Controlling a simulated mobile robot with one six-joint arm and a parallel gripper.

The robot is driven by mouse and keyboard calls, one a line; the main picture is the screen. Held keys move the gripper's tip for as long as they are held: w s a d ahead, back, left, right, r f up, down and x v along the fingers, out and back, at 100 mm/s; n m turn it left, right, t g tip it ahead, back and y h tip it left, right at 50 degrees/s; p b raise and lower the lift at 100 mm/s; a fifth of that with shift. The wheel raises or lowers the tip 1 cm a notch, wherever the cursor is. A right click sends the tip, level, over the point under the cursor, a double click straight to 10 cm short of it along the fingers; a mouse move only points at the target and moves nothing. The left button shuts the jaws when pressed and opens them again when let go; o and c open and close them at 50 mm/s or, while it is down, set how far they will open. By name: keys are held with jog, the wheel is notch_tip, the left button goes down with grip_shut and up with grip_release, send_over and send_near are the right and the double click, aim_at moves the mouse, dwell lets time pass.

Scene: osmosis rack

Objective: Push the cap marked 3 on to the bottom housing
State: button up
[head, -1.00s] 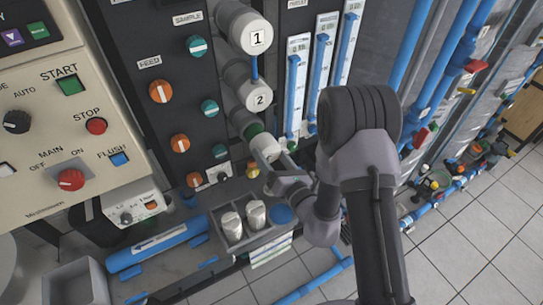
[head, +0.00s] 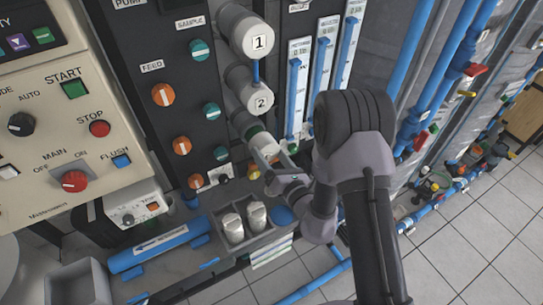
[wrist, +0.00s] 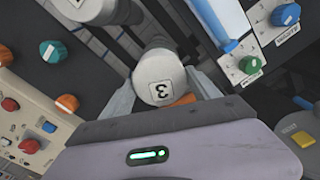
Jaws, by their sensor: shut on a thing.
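The cap marked 3 (wrist: 163,72) is a pale round cap with a black 3 on a white label, upside down in the wrist view. My gripper (head: 270,161) is shut on it, with a grey finger on either side.
Caps 1 (head: 258,43) and 2 (head: 261,103) are on the housings above. Blue flow tubes (head: 294,95) stand close on the right, and valve knobs (head: 182,146) on the left. A tray (head: 247,243) with two pale fittings lies below.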

jog(key=shift+p+x, duration=0.55)
jog(key=shift+x, duration=0.65)
jog(key=shift+w+a, duration=0.35)
jog(key=shift+w, duration=0.1)
dwell(0.5)
jog(key=o, duration=1.5)
